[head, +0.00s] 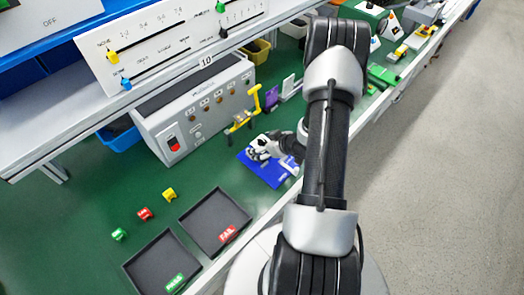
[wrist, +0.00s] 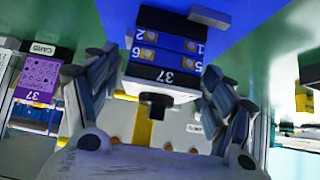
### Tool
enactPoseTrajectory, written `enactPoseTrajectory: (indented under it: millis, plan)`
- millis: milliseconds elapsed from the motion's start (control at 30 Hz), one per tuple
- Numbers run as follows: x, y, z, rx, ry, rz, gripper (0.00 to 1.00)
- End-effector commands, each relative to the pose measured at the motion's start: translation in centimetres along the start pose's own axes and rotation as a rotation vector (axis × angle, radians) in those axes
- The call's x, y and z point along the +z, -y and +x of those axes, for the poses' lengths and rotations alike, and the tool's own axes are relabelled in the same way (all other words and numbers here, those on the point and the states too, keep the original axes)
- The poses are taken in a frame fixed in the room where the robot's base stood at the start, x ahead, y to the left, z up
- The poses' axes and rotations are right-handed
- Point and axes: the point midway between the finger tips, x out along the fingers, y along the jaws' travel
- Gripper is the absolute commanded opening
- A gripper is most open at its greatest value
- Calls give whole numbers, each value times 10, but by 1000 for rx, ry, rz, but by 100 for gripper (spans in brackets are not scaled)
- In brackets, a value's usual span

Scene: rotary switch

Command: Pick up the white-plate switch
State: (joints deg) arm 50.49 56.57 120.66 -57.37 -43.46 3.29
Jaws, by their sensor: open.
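The white-plate switch (wrist: 162,80) shows in the wrist view. My gripper (wrist: 160,70) is open, with one finger on each side of the switch. Whether the fingers touch it I cannot tell. In the head view my gripper (head: 262,149) is low over the mat, and I cannot make out the switch clearly there.
A grey test box (head: 195,108) and a yellow stand (head: 245,112) are behind the mat. A FAIL tray (head: 207,228) and a PASS tray (head: 153,270) lie at the front. Green, red and yellow small parts (head: 145,213) lie left of the trays. Green table is bare between.

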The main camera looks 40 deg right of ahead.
Motion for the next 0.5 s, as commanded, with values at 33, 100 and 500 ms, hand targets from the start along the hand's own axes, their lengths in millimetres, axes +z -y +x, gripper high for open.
enactPoseTrajectory:
  millis: [33,100,500]
  plan:
    - [0,0,5,0,0,0,77]
    - [0,0,6,1,0,1,77]
    - [0,0,5,1,0,1,60]
